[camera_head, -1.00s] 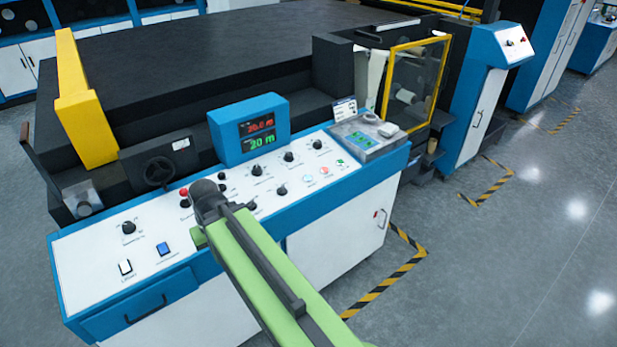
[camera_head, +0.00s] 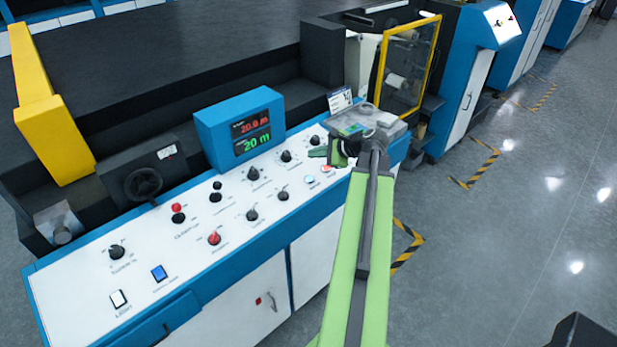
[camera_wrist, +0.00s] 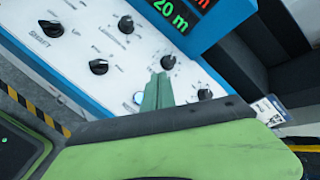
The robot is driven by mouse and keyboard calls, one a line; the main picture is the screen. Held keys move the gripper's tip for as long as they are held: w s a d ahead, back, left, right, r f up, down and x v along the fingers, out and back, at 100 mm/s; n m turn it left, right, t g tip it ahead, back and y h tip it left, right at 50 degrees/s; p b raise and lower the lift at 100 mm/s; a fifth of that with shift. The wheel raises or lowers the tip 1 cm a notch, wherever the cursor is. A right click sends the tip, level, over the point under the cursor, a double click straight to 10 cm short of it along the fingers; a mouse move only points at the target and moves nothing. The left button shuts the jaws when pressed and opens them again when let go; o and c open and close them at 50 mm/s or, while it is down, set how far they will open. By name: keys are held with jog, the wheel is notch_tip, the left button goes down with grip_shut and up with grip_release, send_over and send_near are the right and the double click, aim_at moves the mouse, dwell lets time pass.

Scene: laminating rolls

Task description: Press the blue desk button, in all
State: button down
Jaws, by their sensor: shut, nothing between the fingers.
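Several black knobs (camera_head: 253,174) and a red knob (camera_head: 214,238) stand up from the desk. A blue display box (camera_head: 212,137) rises behind them. A clear-topped unit (camera_head: 392,127) is at the desk's right end. Open floor (camera_head: 520,240) lies to the right.

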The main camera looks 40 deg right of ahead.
jog(key=shift+s+d, duration=0.1)
jog(key=shift+s, duration=0.05)
jog(key=b, duration=0.9)
send_over(313, 181)
notch_tip(313, 181, down, 9)
jog(key=shift+s+r, duration=0.15)
dwell(1.4)
jog(key=shift+f, duration=0.4)
jog(key=shift+f+b, duration=0.4)
jog(key=shift+b, duration=0.25)
dwell(0.4)
jog(key=shift+r+p, duration=0.8)
